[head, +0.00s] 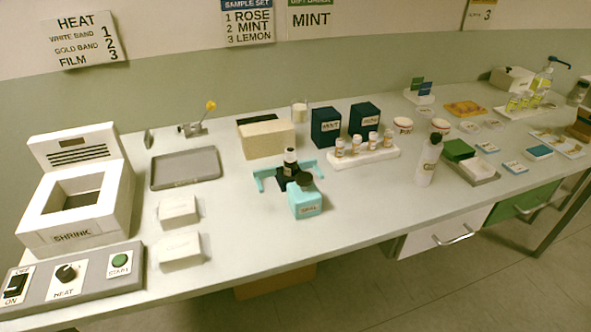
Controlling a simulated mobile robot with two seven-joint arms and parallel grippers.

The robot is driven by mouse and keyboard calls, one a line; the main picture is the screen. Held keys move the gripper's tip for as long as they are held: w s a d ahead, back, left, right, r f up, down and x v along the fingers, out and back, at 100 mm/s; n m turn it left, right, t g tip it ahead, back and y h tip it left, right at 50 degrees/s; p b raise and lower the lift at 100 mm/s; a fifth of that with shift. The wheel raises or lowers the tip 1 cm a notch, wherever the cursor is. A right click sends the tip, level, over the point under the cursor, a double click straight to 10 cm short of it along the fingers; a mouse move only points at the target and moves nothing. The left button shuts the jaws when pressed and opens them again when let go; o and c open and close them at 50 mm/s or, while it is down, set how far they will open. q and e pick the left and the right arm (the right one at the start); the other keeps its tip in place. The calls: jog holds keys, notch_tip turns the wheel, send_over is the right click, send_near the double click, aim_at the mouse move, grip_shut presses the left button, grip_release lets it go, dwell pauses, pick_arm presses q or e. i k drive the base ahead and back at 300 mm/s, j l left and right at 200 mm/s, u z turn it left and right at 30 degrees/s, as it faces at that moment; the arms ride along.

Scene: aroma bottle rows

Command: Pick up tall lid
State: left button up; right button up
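I cannot say for sure which thing is the tall lid. Two small white boxes, one farther back (178,211) and one nearer (181,250), lie right of the shrink machine; their labels are too small to read. A dark bottle with a white band and black cap (290,158) stands upright in a teal holder (263,179). A white bottle with a dark cap (428,163) stands upright farther right. Neither gripper is in view.
The shrink machine (100,205) and its control panel (95,285) fill the left. A grey tray (186,167) is empty. A cream block (266,138), dark boxes (326,126) (364,120) and a vial rack (365,157) stand behind. The table's front middle is clear.

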aim_at(326, 124)
jog(key=i+l, duration=0.1)
jog(key=l, duration=0.25)
jog(key=i+l, duration=0.1)
jog(key=l, duration=0.25)
jog(key=i+l, duration=0.1)
jog(key=l, duration=0.2)
jog(key=l+u, duration=0.25)
jog(key=l, duration=0.15)
jog(key=i+l+u, duration=0.1)
jog(key=l+u, duration=0.2)
jog(key=l, duration=0.2)
